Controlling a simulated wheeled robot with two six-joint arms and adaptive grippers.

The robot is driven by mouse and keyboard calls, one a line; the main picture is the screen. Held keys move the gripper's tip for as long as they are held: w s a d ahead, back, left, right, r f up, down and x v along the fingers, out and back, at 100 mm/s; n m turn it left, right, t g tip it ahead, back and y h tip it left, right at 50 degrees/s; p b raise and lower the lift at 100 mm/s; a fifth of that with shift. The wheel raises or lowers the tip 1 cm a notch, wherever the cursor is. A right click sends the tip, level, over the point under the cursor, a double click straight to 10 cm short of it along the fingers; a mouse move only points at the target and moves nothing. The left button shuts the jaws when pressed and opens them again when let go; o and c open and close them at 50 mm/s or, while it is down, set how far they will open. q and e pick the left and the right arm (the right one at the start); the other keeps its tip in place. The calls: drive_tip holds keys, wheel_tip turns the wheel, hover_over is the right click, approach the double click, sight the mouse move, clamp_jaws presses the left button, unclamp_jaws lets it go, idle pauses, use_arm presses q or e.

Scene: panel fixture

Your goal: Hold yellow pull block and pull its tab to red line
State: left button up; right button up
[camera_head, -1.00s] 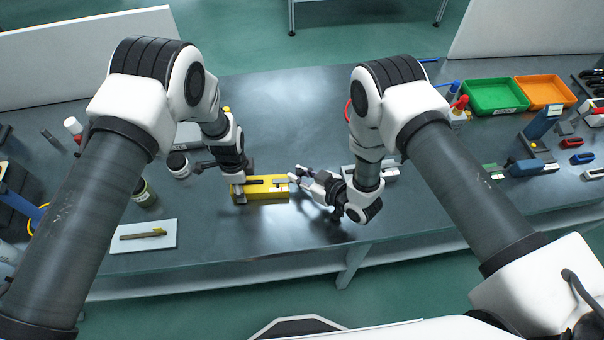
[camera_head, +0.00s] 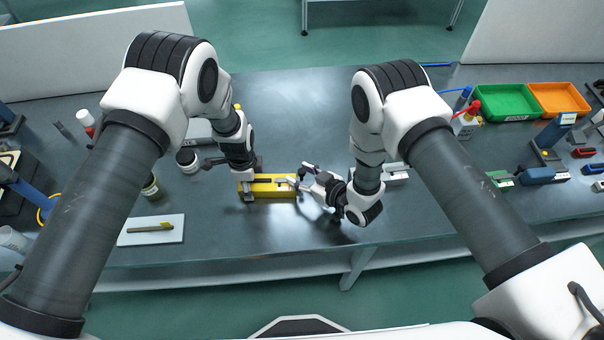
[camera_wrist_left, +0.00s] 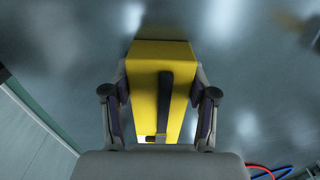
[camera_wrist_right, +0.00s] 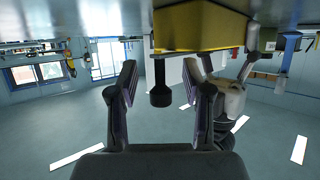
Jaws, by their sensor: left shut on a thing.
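The yellow pull block (camera_head: 284,194) lies on the dark bench, with a dark slot along its top in the left wrist view (camera_wrist_left: 165,90). My left gripper (camera_head: 248,192) is shut across the block's sides, with one finger on each side in the left wrist view. My right gripper (camera_head: 300,176) is open at the block's right end. In the right wrist view a dark tab with a knob-like end (camera_wrist_right: 160,94) stands out by the block, between the two spread fingers, with gaps on both sides. I cannot make out the red line.
A white plate with a pen-like tool (camera_head: 126,240) lies at the front left. A green tray (camera_head: 505,102) and an orange tray (camera_head: 560,98) are at the back right. Bare bench lies behind and in front of the block.

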use_arm(q)
drive_tip(key=o, duration=1.5)
use_arm(e)
drive_tip(key=v, duration=1.2)
use_arm(q)
drive_tip(key=shift+o, duration=0.2)
drive_tip(key=shift+r, duration=0.1)
drive_tip(key=a+r+p, duration=0.1)
drive_tip(key=a+r, duration=0.1)
drive_tip(key=r, duration=0.5)
drive_tip(key=a+r+p, duration=0.1)
drive_tip(key=a+r, duration=0.2)
drive_tip(key=r, duration=0.4)
drive_tip(key=shift+r, duration=0.35)
use_arm(e)
wheel_tip(320, 180, up, 2)
drive_tip(key=shift+r, duration=0.1)
use_arm(q)
drive_tip(key=shift+w, duration=0.1)
